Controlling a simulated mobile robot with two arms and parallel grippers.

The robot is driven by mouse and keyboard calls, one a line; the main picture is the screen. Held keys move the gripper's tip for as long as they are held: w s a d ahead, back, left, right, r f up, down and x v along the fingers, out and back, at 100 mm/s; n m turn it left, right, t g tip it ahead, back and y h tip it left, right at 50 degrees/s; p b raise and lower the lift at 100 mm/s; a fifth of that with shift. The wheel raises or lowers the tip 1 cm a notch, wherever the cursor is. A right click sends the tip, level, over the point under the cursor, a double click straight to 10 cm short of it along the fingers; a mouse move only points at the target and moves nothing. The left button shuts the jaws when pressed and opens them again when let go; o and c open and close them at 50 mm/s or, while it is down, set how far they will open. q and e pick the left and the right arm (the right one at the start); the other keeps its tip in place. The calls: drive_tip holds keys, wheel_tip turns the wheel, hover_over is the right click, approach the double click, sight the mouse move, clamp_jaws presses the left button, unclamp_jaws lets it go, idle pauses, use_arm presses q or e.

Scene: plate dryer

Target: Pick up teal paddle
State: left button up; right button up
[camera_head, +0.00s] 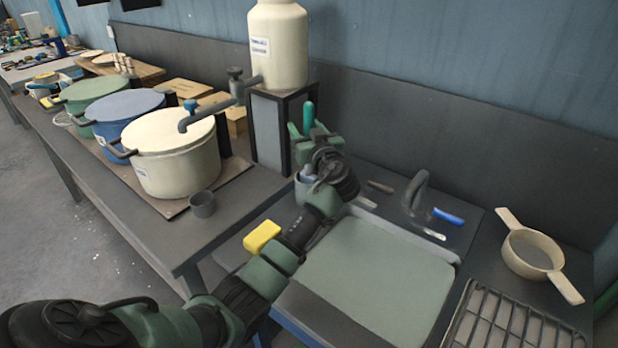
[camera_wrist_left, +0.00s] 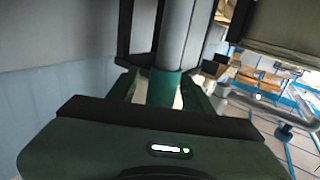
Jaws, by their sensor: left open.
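The teal paddle (camera_head: 308,117) shows in the head view as an upright teal handle rising at my left gripper (camera_head: 308,130). Its lower part is hidden behind the gripper and wrist. In the left wrist view, the teal section (camera_wrist_left: 163,88) lies between the two fingers, with a grey shaft (camera_wrist_left: 176,35) beyond it. My left gripper is open, with its fingers on either side of the paddle; I cannot tell whether either finger touches it. My right gripper is not in view.
A grey cup (camera_head: 299,190) stands partly behind my left wrist. A cream dispenser (camera_head: 278,45) sits on a dark stand (camera_head: 268,130) close by. A faucet (camera_head: 417,192) rises behind the green-grey basin (camera_head: 375,275). A yellow sponge (camera_head: 262,236) and cream pot (camera_head: 178,160) are left.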

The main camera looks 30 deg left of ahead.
use_arm(q)
clamp_jaws()
